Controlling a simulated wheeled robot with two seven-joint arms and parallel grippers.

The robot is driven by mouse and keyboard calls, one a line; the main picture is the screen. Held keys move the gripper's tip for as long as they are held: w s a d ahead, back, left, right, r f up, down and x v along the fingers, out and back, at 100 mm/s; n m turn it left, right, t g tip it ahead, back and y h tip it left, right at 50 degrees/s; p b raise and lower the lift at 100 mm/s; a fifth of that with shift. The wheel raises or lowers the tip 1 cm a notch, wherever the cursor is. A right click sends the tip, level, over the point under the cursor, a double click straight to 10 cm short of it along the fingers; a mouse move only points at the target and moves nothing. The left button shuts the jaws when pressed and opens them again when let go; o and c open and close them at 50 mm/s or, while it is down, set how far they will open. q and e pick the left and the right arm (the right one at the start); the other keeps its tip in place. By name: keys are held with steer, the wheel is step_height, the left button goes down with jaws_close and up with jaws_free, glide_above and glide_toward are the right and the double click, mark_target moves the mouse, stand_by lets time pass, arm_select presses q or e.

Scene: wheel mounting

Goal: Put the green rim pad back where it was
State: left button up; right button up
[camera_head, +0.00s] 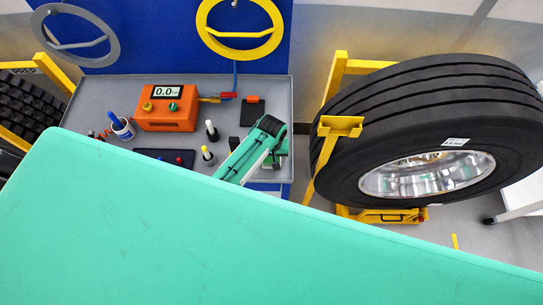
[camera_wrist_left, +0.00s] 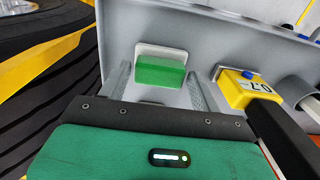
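The green rim pad (camera_wrist_left: 160,70), a green block with a pale backing, shows in the left wrist view against the grey tray (camera_wrist_left: 232,38). My left gripper (camera_wrist_left: 159,84) has its two grey fingers spread, one on each side of the pad, with a visible gap on both sides. Whether the pad is between the fingertips or just beyond them I cannot tell. In the head view my left arm reaches over the tray's right part and hides the fingertips. The wheel (camera_head: 430,130), a black tyre with a shiny rim, stands to the right. My right gripper is not in view.
An orange box (camera_head: 167,117) reading 0.0, a cup of pens (camera_head: 122,129), a dark tablet (camera_head: 165,157) and small bottles stand on the tray. The yellow wheel stand (camera_head: 341,127) borders the tray's right side.

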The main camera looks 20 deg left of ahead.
mark_target(272, 159)
arm_select(q)
steer(key=shift+o, duration=0.9)
steer(key=shift+r, duration=0.15)
step_height(272, 159, up, 12)
steer(key=b, duration=0.3)
steer(key=shift+b, duration=0.35)
